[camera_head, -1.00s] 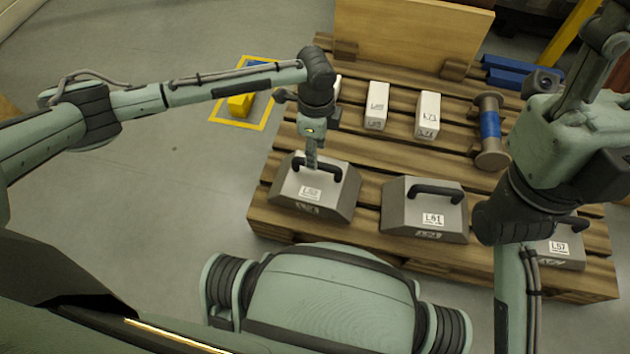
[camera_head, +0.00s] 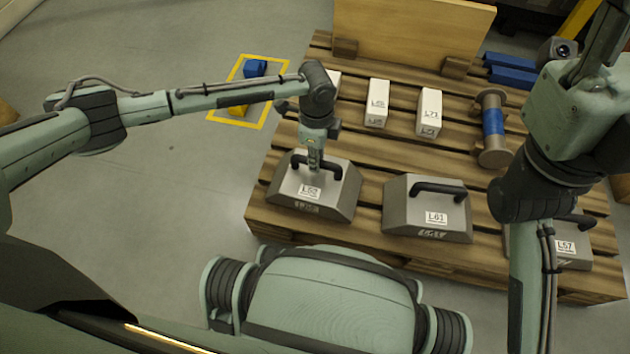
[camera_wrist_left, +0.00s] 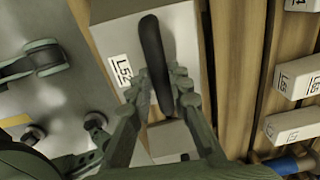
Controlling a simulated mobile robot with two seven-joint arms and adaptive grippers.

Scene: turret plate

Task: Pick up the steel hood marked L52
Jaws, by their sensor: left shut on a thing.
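The steel hood marked L52 (camera_head: 342,190) is a grey sloped block with a black bar handle, resting on the left front of the wooden pallet. My left gripper (camera_head: 315,166) comes down from above onto its handle and is shut on it. In the left wrist view the fingers (camera_wrist_left: 160,82) sit on both sides of the black handle, and the L52 label shows on the hood (camera_wrist_left: 188,28). My right arm stands at the right; its gripper is out of view.
The L61 hood (camera_head: 398,207) stands right of L52, and the L57 hood (camera_head: 573,247) is partly behind my right arm. White boxes (camera_head: 377,103) and a blue-banded spool (camera_head: 492,125) stand farther back on the pallet (camera_head: 262,217). A yellow floor square (camera_head: 222,117) holds blue and yellow blocks.

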